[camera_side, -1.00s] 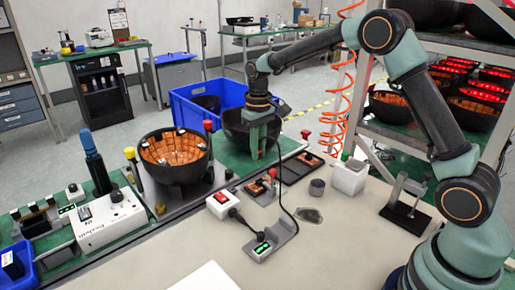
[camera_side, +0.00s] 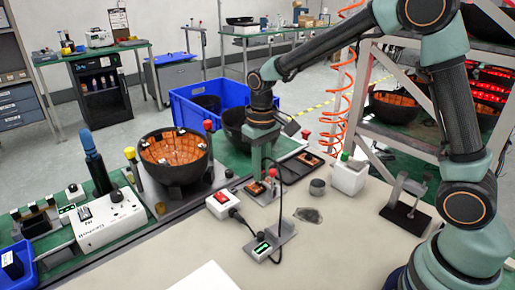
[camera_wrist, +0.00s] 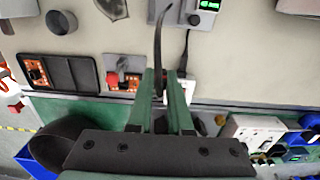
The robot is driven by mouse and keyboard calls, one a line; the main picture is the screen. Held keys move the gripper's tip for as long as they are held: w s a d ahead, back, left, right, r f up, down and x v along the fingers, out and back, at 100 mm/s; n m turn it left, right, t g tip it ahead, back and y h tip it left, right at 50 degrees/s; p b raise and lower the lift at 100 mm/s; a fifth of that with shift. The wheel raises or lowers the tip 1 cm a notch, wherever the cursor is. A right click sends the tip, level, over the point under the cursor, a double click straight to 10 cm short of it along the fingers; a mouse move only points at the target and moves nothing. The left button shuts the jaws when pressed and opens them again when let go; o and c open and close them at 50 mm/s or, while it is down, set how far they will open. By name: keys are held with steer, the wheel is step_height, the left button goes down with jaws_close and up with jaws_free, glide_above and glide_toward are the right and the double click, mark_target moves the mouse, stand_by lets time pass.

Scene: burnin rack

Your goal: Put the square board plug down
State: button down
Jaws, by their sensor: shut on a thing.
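My gripper (camera_side: 260,173) is shut on the square board plug, which is mostly hidden between the fingers; my gripper also shows in the wrist view (camera_wrist: 166,76). A black cable (camera_side: 282,190) runs from the plug to a grey dock (camera_side: 283,236) with a green display; the cable also shows in the wrist view (camera_wrist: 158,35). My fingertips are close to a small grey board holder (camera_side: 253,197) with an orange board and a red part; in the wrist view the holder (camera_wrist: 123,64) is just left of the fingers. I cannot tell whether the plug touches anything.
A white box with a red switch (camera_side: 222,204) stands beside the holder. A dark tray with another board (camera_side: 310,160), a grey cylinder (camera_side: 317,187) and a white container (camera_side: 349,176) are to the right. A large black bowl (camera_side: 178,170) stands left.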

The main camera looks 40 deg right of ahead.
step_height(320, 180, down, 11)
steer(key=shift+r, duration=0.1)
stand_by(0.3)
steer(key=shift+f, duration=0.25)
steer(key=shift+f, duration=0.3)
steer(key=c, duration=0.8)
jaws_free()
steer(key=shift+c, duration=0.2)
steer(key=shift+r, duration=0.1)
